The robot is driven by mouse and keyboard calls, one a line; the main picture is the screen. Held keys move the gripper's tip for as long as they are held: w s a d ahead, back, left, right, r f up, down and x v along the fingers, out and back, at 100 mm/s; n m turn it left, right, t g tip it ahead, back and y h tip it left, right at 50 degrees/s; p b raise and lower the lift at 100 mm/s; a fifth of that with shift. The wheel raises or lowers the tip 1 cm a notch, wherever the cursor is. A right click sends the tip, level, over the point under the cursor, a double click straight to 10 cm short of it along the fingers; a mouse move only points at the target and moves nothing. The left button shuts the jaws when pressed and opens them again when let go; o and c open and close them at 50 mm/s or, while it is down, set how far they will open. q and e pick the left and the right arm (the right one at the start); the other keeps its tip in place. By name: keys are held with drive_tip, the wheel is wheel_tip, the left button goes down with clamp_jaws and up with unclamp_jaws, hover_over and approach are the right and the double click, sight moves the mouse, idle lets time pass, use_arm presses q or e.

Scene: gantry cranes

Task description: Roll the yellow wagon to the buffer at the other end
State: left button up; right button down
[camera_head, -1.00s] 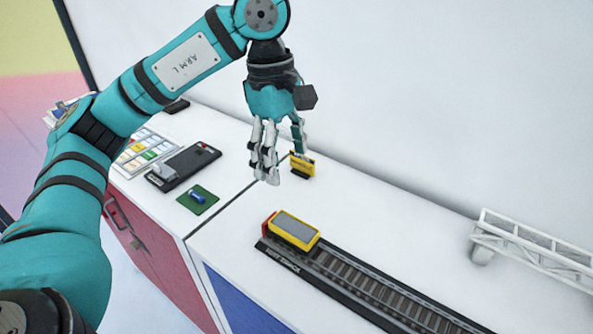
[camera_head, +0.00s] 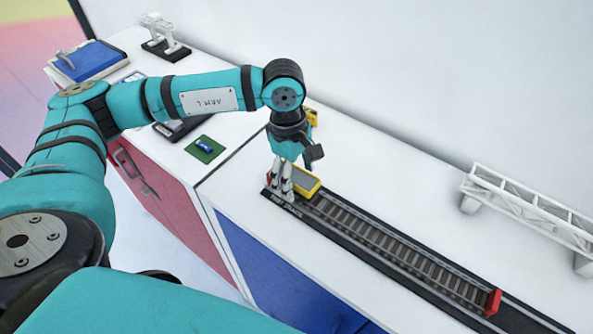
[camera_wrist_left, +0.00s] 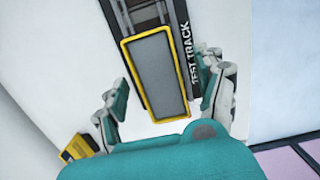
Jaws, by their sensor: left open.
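The yellow wagon (camera_head: 308,181), with a grey top, stands on the test track (camera_head: 380,240) at its left end. A red buffer (camera_head: 493,301) stands at the track's other end, at the lower right. My left gripper (camera_head: 280,190) points down at the wagon and partly hides it in the head view. In the left wrist view the wagon (camera_wrist_left: 157,75) lies between the spread, open fingers (camera_wrist_left: 165,100), which appear apart from it. A bit of red shows at the wagon's left end, mostly hidden by the gripper. My right gripper is not in view.
A white gantry truss (camera_head: 530,210) stands behind the track at the right. A yellow block (camera_head: 312,116) is behind my left wrist and also shows in the wrist view (camera_wrist_left: 78,150). A green pad (camera_head: 205,149) lies left of the track. The rails right of the wagon are clear.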

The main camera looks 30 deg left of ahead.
sight(458, 287)
use_arm(q)
drive_tip(key=shift+f, duration=0.25)
drive_tip(key=c, duration=1.3)
drive_tip(key=shift+s+d+b, duration=0.25)
drive_tip(key=shift+d+b, duration=0.25)
drive_tip(key=shift+d, duration=1.15)
drive_tip(key=shift+s+d+b, duration=0.2)
drive_tip(key=shift+d+b, duration=0.3)
drive_tip(key=shift+d, duration=1.15)
drive_tip(key=shift+s+d+f+b, duration=0.1)
drive_tip(key=shift+s+d+b, duration=0.35)
drive_tip(key=shift+d, duration=1.3)
drive_tip(key=shift+s+d+f+b, duration=0.15)
drive_tip(key=shift+d+b, duration=0.6)
drive_tip(key=shift+d, duration=1.05)
drive_tip(key=shift+s+d+f+b, duration=0.1)
drive_tip(key=shift+s+d+b, duration=0.35)
drive_tip(key=shift+d, duration=1.3)
drive_tip(key=shift+d+b, duration=0.6)
drive_tip(key=shift+d, duration=0.7)
drive_tip(key=shift+d, duration=0.1)
